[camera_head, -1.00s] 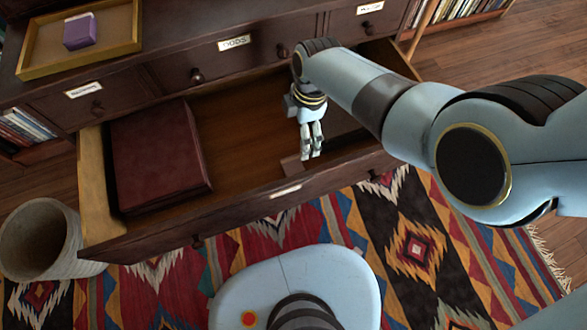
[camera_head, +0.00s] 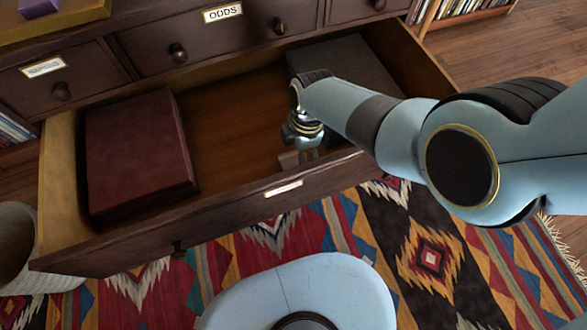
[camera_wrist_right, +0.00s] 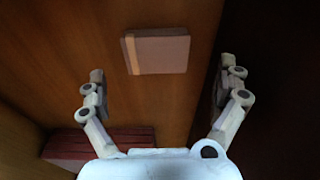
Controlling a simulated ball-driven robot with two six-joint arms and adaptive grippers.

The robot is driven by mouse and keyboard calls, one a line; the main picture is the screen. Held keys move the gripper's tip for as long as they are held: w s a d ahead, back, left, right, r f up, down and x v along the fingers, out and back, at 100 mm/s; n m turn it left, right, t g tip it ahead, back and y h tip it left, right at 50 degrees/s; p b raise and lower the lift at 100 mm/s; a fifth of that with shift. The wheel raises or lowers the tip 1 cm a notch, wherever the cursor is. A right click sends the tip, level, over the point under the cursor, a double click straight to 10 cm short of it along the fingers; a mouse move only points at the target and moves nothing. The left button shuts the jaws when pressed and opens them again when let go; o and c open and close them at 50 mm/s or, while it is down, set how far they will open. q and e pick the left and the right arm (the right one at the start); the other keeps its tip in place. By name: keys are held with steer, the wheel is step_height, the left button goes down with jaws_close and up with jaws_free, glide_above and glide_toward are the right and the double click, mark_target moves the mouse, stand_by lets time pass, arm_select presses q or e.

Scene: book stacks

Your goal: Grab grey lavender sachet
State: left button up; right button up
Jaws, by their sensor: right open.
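A small flat greyish-pink block, which looks like the grey sachet (camera_wrist_right: 158,52), lies on the drawer floor in the right wrist view. In the head view the sachet (camera_head: 289,160) shows near the drawer's front wall, partly hidden by my right gripper (camera_head: 303,150). My right gripper (camera_wrist_right: 162,85) is open and empty, pointing down inside the drawer. In the wrist view the sachet appears ahead, between the lines of the two fingers and beyond their tips. The right finger is close to the dark drawer wall. My left gripper is not in view.
The open drawer (camera_head: 150,235) holds a dark red book (camera_head: 140,150) on the left and a dark grey flat box (camera_head: 345,65) at the back right. Bare drawer floor (camera_head: 225,115) lies between them. A purple block (camera_head: 38,8) sits on top of the cabinet.

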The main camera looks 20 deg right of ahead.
mark_target(294, 165)
steer(key=shift+f+b, duration=0.3)
steer(key=shift+f, duration=0.2)
steer(key=f+b, duration=0.2)
steer(key=f, duration=0.1)
steer(key=f+b, duration=0.1)
steer(key=shift+w+a+f, duration=0.15)
steer(key=shift+w+a, duration=0.05)
steer(key=shift+a, duration=0.15)
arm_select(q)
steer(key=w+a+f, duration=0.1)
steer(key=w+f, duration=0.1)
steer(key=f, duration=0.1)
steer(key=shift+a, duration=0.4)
